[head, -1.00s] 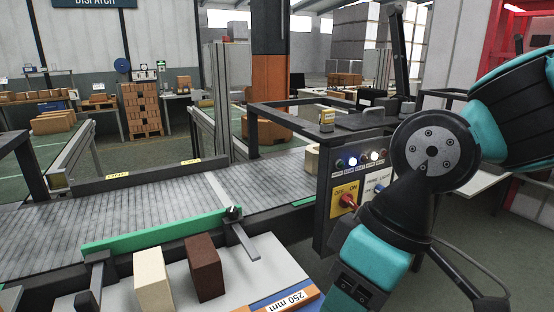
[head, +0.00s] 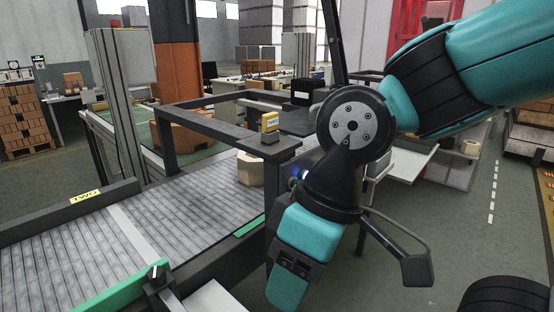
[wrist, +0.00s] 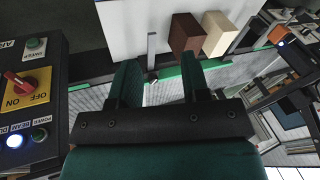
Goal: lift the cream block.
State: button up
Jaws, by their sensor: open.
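In the wrist view, a cream block (wrist: 224,34) stands on a pale grey surface (wrist: 130,25), beside a dark brown block (wrist: 186,33). My gripper (wrist: 160,78) is open, with its two green fingers apart and nothing between them. Both blocks lie beyond the fingertips, up and to the right in that picture, apart from the gripper. Another cream piece (head: 250,169) rests on the conveyor's far end in the head view.
The roller conveyor (head: 75,250) has a green side rail (head: 122,290) and a dark frame (head: 225,128) over its end. A control panel with a red switch (wrist: 18,82) and lit buttons is at the wrist view's left. Open floor (head: 455,240) lies to the right.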

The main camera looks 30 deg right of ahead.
aim_at(250, 167)
jog(key=z, duration=0.15)
jog(key=i, duration=0.2)
jog(key=z, duration=2.1)
jog(key=i, duration=1.2)
jog(key=u, duration=1.65)
